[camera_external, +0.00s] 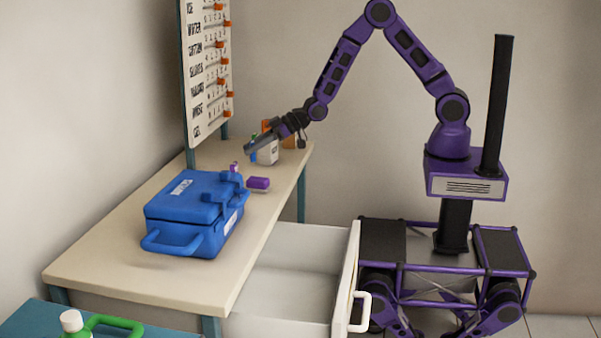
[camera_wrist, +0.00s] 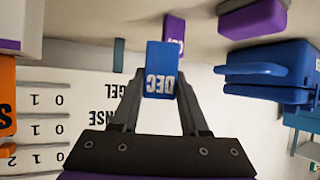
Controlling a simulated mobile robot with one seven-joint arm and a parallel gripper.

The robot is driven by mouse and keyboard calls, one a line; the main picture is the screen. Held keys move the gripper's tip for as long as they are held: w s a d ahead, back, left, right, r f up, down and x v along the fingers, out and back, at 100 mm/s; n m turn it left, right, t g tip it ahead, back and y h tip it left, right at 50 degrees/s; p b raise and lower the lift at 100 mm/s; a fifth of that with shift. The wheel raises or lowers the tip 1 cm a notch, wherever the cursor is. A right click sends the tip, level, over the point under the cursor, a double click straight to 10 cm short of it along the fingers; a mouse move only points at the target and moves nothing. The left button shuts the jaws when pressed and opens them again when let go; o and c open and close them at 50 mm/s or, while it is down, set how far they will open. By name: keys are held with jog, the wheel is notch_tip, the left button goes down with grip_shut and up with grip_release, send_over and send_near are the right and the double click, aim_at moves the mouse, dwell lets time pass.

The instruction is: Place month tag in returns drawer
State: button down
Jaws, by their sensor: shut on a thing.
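My gripper (camera_wrist: 160,88) is shut on a blue month tag (camera_wrist: 161,68) marked DEC, its lettering upside down in the wrist view. An open, pale drawer (camera_external: 346,285) with a white handle sticks out from the table's right side, below and nearer the camera than my gripper. The part of its inside that I can see looks empty.
A blue case (camera_external: 190,215) stands mid-table, with a purple block (camera_external: 258,183) beside it. A board with orange sliders (camera_external: 208,70) rises at the table's back left. A purple lettered piece (camera_wrist: 174,32) shows behind the held tag. The table's near end is clear.

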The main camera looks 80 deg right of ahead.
jog(key=shift+f, duration=2.8)
jog(key=shift+b, duration=0.3)
jog(key=shift+f, duration=0.2)
jog(key=shift+c, duration=2.1)
grip_release()
jog(key=shift+r, duration=0.2)
jog(key=shift+s+d+r, duration=0.15)
jog(key=shift+s+r, duration=0.05)
jog(key=shift+s, duration=0.1)
jog(key=v, duration=1)
jog(key=shift+p, duration=0.4)
jog(key=shift+o, duration=0.5)
jog(key=shift+s+d+r, duration=0.2)
jog(key=shift+s+r, duration=0.1)
jog(key=shift+s, duration=0.25)
